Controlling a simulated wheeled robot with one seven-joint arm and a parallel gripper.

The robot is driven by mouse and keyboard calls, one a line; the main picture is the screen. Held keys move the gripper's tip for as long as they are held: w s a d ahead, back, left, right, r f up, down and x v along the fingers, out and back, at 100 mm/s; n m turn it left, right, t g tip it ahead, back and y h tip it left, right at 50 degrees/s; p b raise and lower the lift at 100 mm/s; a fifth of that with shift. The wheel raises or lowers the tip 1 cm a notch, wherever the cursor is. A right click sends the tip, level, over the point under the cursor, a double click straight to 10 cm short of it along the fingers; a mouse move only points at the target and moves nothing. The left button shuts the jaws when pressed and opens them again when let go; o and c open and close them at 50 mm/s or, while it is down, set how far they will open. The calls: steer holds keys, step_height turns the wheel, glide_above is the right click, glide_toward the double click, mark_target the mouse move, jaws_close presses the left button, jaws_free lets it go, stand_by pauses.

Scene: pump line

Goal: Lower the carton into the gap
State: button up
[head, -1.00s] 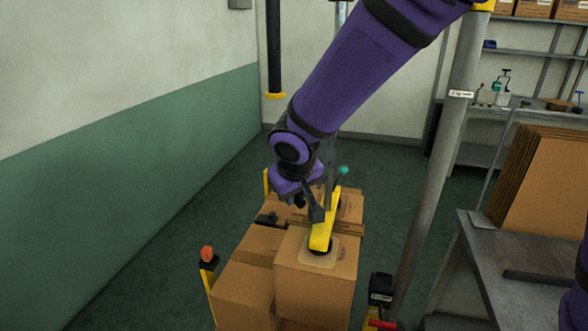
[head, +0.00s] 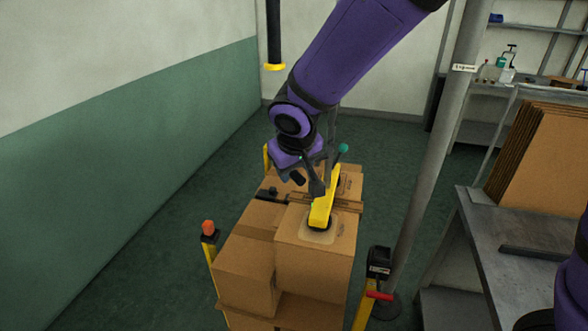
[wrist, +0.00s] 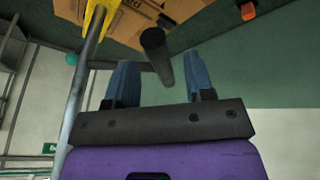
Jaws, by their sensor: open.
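The carton (head: 313,272) is a brown box at the front right of a carton stack. Its top stands higher than the carton to its left (head: 245,270). A yellow lifter arm (head: 323,200) with a dark pad sits on its top. My gripper (head: 292,178) is just above the stack, beside the lifter. In the wrist view my blue fingers (wrist: 160,62) are apart, with a dark handle (wrist: 153,42) between or beyond them; I cannot tell if they touch it. The yellow lifter (wrist: 96,14) shows there too. The carton's underside and the gap are hidden.
Posts with an orange cap (head: 208,227) and a black-topped box (head: 379,262) flank the stack. A grey column (head: 435,165) and a bench (head: 500,235) with flat cardboard (head: 540,160) stand right. A black tube (head: 274,35) hangs behind. Floor left is clear.

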steer(key=v, duration=0.9)
steer(key=shift+r, duration=0.2)
steer(key=shift+s, duration=0.1)
